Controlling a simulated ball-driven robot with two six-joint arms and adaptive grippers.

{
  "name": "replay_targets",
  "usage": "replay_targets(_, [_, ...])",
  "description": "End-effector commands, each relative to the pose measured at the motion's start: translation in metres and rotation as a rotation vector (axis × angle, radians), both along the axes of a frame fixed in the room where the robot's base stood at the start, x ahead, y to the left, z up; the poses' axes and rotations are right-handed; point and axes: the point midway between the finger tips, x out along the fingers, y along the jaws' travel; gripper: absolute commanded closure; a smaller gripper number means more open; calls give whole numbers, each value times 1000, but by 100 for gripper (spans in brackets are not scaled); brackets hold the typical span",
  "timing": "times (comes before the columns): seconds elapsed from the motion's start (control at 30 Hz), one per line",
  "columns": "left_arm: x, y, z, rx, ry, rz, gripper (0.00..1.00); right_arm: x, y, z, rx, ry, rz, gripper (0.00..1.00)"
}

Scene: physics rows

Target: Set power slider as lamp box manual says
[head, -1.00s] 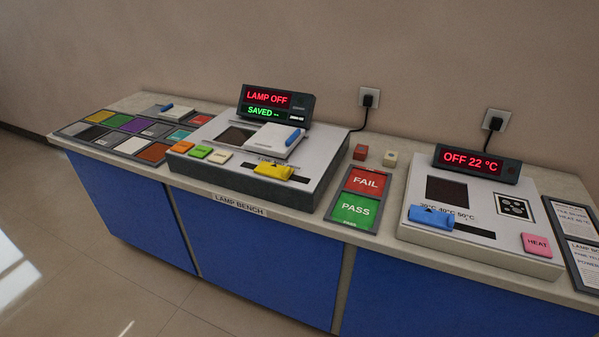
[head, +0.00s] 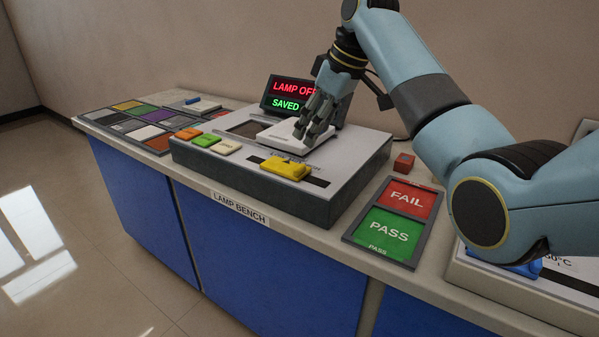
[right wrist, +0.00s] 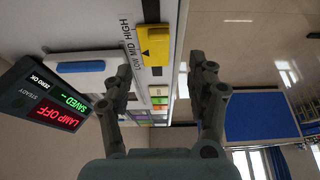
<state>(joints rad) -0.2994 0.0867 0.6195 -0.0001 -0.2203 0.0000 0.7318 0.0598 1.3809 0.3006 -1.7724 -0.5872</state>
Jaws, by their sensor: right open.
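The lamp box (head: 260,205) is a grey box with a white top on the lamp bench. Its yellow power slider (head: 286,168) sits in a dark slot at the front right. In the right wrist view the yellow slider (right wrist: 154,45) is beside the labels LOW, MID, HIGH (right wrist: 125,45). The display (head: 290,95) reads LAMP OFF and SAVED. My right gripper (head: 308,136) is open above the white lid (head: 290,137), behind the slider and apart from it. In the right wrist view its fingers (right wrist: 165,85) are spread with nothing between them. The left gripper is not in view.
Orange, green and cream buttons (head: 205,140) lie along the box's left front. The FAIL/PASS tray (head: 352,243) is right of the box, with a red block (head: 403,162) behind. My right arm covers most of the heater box (head: 515,292). Coloured tiles (head: 130,125) are at the left.

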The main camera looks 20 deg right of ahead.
Motion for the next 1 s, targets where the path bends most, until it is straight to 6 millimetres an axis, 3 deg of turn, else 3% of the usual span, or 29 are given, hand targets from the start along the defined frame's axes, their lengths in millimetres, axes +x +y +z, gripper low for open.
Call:
replay_targets(0.3, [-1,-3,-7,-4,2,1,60,17,14,-59,0,7,0,42])
replay_targets(0.5, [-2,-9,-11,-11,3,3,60,25,21,-86,-1,7,0,42])
replay_targets(0.9, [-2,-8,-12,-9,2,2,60,28,23,-93,-1,4,-1,42])
replay_targets(1.0, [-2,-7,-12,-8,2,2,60,28,23,-93,-1,4,-1,55])
